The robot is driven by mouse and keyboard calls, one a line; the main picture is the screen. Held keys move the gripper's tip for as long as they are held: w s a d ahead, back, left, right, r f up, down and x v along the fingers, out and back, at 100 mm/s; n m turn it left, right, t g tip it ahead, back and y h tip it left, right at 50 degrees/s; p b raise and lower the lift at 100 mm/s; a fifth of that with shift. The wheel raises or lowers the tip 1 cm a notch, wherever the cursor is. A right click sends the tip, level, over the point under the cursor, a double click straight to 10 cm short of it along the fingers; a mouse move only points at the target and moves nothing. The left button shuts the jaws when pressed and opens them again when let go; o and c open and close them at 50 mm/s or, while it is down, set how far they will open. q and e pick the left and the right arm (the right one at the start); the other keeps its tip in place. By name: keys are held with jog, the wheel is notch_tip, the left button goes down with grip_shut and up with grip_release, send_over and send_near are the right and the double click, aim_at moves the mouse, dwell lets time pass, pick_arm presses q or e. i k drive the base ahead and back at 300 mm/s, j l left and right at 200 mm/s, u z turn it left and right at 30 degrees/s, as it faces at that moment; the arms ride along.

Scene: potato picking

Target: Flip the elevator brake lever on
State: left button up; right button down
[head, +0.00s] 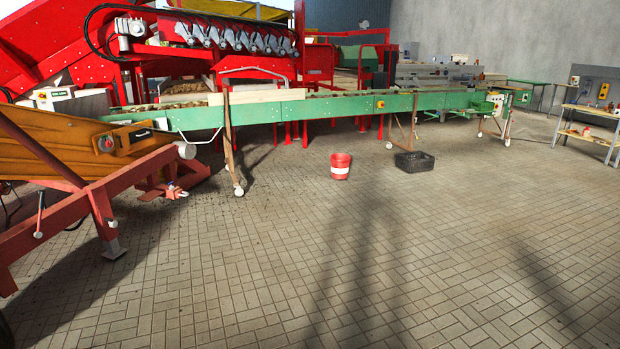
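The elevator (60,150), an orange-brown inclined conveyor on a red frame, stands at the left edge. A small upright lever (41,213) with a pale round end shows on its red frame at the lower left. Another small fitting with red and pale parts (173,191) sits low at the frame's right end. I cannot tell which of these is the brake lever, or its position. A control box with a red button (107,144) is on the elevator's side. Neither of my grippers is in view.
A long green conveyor (290,110) runs across the back before a red machine (205,40). A red-white bucket (340,166) and a black crate (414,162) stand on the floor. A workbench (592,122) is at right. The tiled floor in front is clear.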

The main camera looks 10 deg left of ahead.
aim_at(37, 234)
jog(key=i+j+u, duration=0.2)
jog(key=i+u, duration=0.2)
jog(key=i, duration=0.15)
jog(key=i+u, duration=0.35)
jog(key=i, duration=0.2)
jog(key=i+l+u, duration=0.15)
jog(key=i+u, duration=0.25)
jog(key=i, duration=0.15)
jog(key=i+l+u, duration=0.35)
jog(key=i, duration=0.15)
jog(key=i+j+u, duration=0.45)
jog(key=i, duration=0.4)
jog(key=i+u, duration=0.45)
jog(key=i, duration=0.4)
jog(key=i+l+u, duration=0.3)
jog(key=i+u, duration=0.15)
jog(key=i, duration=0.4)
jog(key=i+l, duration=0.1)
jog(key=i, duration=0.3)
jog(key=j+u, duration=0.05)
